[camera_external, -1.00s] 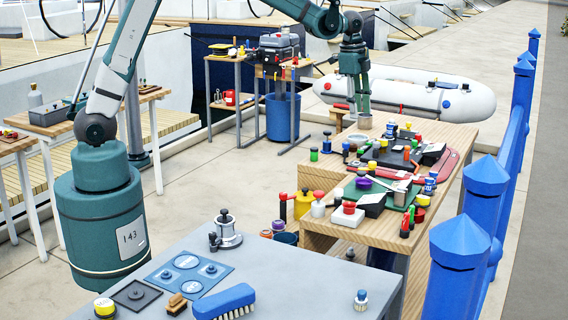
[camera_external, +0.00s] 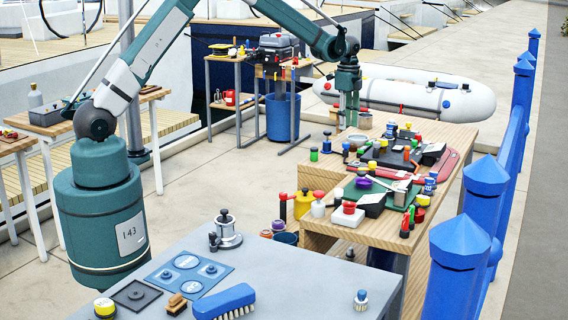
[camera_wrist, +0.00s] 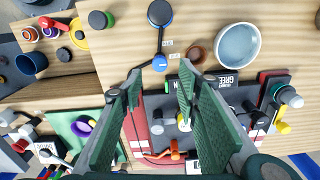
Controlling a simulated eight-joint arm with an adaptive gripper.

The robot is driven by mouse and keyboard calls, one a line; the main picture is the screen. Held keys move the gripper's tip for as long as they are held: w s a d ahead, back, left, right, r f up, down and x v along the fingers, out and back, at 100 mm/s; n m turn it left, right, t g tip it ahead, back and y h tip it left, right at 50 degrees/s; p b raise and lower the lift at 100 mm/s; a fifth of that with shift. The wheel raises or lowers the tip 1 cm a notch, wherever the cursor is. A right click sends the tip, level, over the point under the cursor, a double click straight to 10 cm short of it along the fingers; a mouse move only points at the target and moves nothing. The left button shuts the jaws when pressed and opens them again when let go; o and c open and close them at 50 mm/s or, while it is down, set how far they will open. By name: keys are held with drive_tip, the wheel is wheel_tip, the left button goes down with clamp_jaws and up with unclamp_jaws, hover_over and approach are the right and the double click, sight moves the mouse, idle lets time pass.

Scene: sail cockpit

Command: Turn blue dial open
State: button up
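A round blue knob (camera_wrist: 160,63) shows between and just beyond my fingertips in the wrist view. A thin dark bar links it to a dark-topped round piece with a blue rim (camera_wrist: 160,13) near the top edge. I cannot tell which of these is the dial itself, or whether it is open. My gripper (camera_wrist: 160,74) is open, with a wide gap between its green pads and nothing held. In the external view my gripper (camera_external: 348,124) points down over the far left part of the wooden bench; its contact with anything there cannot be told.
A grey-rimmed cup (camera_wrist: 238,45) stands right of the knob, with a small brown ring (camera_wrist: 196,54) between them. A green-topped cylinder (camera_wrist: 100,19) stands to the left. Below lie a red tray (camera_wrist: 135,128) and crowded small parts. Bare wood (camera_wrist: 125,50) shows left of the knob.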

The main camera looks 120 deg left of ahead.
sight(346, 143)
drive_tip(key=shift+f, duration=0.15)
drive_tip(key=shift+f, duration=3.75)
drive_tip(key=shift+c, duration=0.5)
drive_tip(key=c, duration=0.8)
